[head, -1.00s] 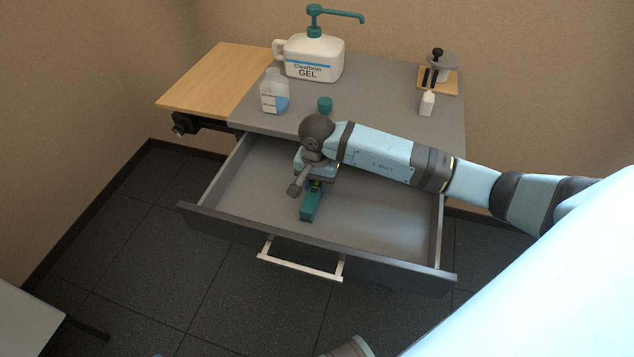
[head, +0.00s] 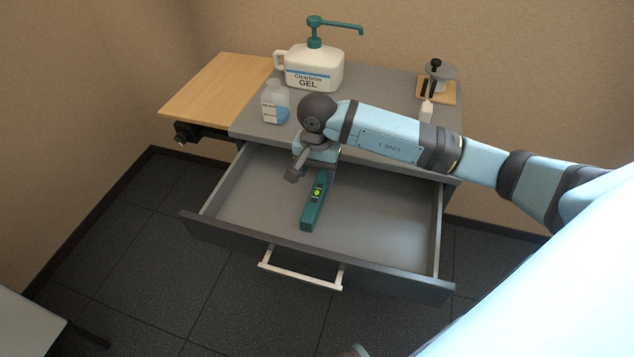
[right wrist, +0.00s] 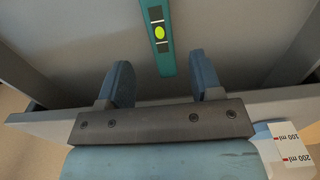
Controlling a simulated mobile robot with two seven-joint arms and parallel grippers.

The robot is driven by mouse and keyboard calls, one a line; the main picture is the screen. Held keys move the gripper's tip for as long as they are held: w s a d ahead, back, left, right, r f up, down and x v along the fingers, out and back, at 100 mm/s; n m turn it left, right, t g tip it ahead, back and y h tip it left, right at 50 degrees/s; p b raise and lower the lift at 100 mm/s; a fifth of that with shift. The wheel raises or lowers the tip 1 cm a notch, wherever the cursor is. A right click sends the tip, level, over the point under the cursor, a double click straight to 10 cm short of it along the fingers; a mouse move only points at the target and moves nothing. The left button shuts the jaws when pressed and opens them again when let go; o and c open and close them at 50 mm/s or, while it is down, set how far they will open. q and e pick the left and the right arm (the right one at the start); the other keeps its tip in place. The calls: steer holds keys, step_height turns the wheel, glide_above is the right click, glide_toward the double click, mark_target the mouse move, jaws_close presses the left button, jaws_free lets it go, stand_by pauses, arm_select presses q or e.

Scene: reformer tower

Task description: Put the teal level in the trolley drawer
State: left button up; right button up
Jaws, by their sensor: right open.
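The teal level (head: 315,201) lies inside the open trolley drawer (head: 385,232), flat on its floor near the middle. Its yellow-green vial shows on top. In the right wrist view the level (right wrist: 158,35) lies beyond the fingertips, apart from them. My right gripper (right wrist: 160,82) is open and empty. In the head view my right gripper (head: 328,172) is above the back part of the drawer, partly hidden by its own wrist, just behind the level's far end. My left gripper is not in view.
On the trolley top stand a white gel bottle (head: 314,68) with a teal pump, a clear bottle (head: 275,104) with blue liquid, and a small white bottle (head: 426,112) near a wooden stand (head: 442,92). The drawer's front has a pale handle (head: 300,272). The drawer is otherwise clear.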

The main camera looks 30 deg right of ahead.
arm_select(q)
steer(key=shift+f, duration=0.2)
arm_select(e)
step_height(320, 180, up, 4)
steer(key=shift+r, duration=0.1)
stand_by(0.3)
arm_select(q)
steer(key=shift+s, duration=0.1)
